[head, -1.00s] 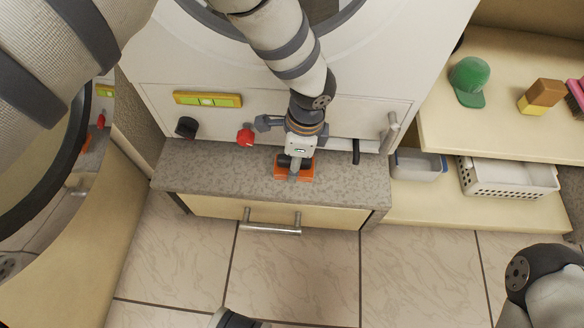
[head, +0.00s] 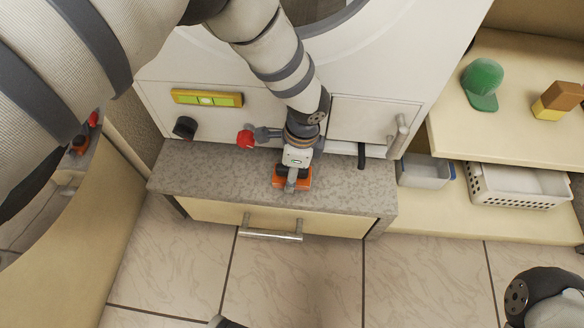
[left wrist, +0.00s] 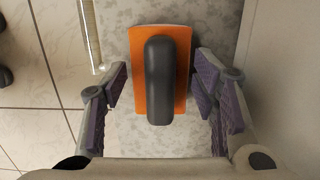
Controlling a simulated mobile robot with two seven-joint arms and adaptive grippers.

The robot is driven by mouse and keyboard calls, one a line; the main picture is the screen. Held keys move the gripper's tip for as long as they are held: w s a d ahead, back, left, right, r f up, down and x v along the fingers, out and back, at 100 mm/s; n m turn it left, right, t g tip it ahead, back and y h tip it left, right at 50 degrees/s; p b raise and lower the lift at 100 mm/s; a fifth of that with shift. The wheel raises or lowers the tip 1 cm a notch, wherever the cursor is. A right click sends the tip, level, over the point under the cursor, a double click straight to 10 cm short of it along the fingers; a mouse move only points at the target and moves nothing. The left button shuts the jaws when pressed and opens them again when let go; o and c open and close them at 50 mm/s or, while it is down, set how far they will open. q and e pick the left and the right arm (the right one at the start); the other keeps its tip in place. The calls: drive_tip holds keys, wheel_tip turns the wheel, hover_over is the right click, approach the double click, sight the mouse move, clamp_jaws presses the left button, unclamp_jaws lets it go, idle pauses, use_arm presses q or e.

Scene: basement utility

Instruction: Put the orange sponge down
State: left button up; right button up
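The orange sponge (head: 277,183), an orange slab with a dark rounded grip on top, lies on the grey speckled top of a low drawer unit (head: 220,177). In the left wrist view the sponge (left wrist: 144,113) sits between my fingers. My left gripper (head: 291,183) is right above the sponge, pointing down. In the left wrist view my left gripper (left wrist: 166,92) is open, with a gap between each finger pad and the grip. My right arm shows only at the lower right of the head view; I cannot make out its gripper.
A white machine with a red knob (head: 245,139) and black knob (head: 185,127) stands behind. A drawer handle (head: 270,236) sticks out in front. On the right, shelves hold a green cap (head: 482,84), a brown-yellow block (head: 557,101), a grey bin (head: 425,174) and a white basket (head: 518,188).

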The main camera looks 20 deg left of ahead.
use_arm(q)
wheel_tip(320, 180, up, 12)
drive_tip(key=d+p, duration=0.1)
drive_tip(key=p, duration=0.3)
drive_tip(key=shift+w+d, duration=0.15)
drive_tip(key=shift+d, duration=0.05)
use_arm(e)
drive_tip(key=w+r, duration=0.1)
drive_tip(key=r+t, duration=0.1)
drive_tip(key=shift+w+a+r, duration=0.1)
drive_tip(key=shift+w+r, duration=0.25)
drive_tip(key=shift+r, duration=0.05)
